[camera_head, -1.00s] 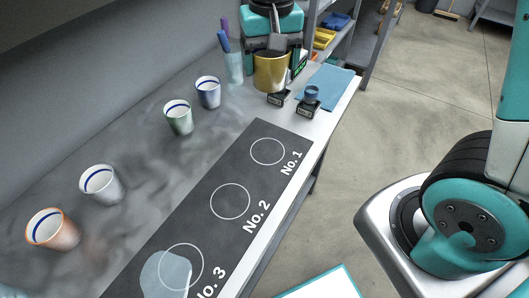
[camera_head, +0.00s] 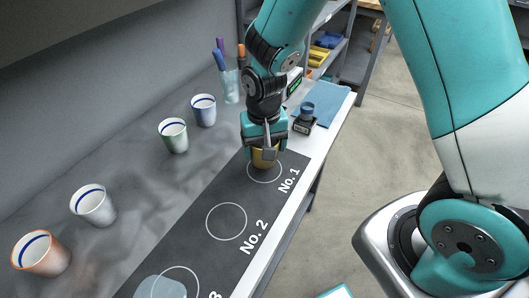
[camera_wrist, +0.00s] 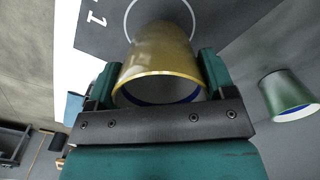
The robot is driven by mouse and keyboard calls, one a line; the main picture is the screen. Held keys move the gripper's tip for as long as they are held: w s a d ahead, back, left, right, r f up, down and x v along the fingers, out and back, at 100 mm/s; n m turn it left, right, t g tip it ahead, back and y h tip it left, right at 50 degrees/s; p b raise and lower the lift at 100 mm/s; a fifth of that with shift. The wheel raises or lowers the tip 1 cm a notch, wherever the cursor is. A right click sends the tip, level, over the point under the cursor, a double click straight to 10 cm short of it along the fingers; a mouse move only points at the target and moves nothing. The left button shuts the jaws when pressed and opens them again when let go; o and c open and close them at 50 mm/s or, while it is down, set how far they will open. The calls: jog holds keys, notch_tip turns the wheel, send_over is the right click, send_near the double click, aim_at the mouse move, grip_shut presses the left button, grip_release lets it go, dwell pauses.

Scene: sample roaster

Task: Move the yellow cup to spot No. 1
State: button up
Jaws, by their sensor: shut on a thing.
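The yellow cup (camera_head: 264,158) is upright in my gripper (camera_head: 265,146), at the white circle of spot No. 1 (camera_head: 264,182) on the dark mat. In the wrist view the cup (camera_wrist: 160,55) sits between the two teal fingers of my gripper (camera_wrist: 159,82), its rim towards the camera. The circle (camera_wrist: 128,20) shows around the far end of the cup. The cup's base is hidden there, so I cannot tell whether it touches the mat.
A green cup (camera_head: 174,136), a blue-rimmed cup (camera_head: 204,111), a white cup (camera_head: 93,206) and an orange-rimmed cup (camera_head: 41,254) stand left of the mat. A pen holder (camera_head: 230,87) stands behind. A small dark jar (camera_head: 304,121) is right of my gripper. Spot No. 2 (camera_head: 226,238) is empty.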

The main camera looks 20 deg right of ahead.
jog(key=shift+f, duration=1.45)
jog(key=shift+f, duration=0.2)
jog(key=o, duration=1)
notch_tip(320, 180, up, 12)
jog(key=s+a+r+n+y, duration=0.1)
jog(key=s+r+n, duration=0.2)
jog(key=s, duration=0.3)
jog(key=s+a+r+n+y, duration=0.1)
jog(key=s+a+r+n, duration=0.1)
jog(key=s+r, duration=0.3)
jog(key=s+a+r+n+y, duration=0.1)
jog(key=s+r+n+y, duration=0.1)
jog(key=s+r+n, duration=0.2)
jog(key=shift+s+a, duration=0.2)
jog(key=shift+s, duration=1.6)
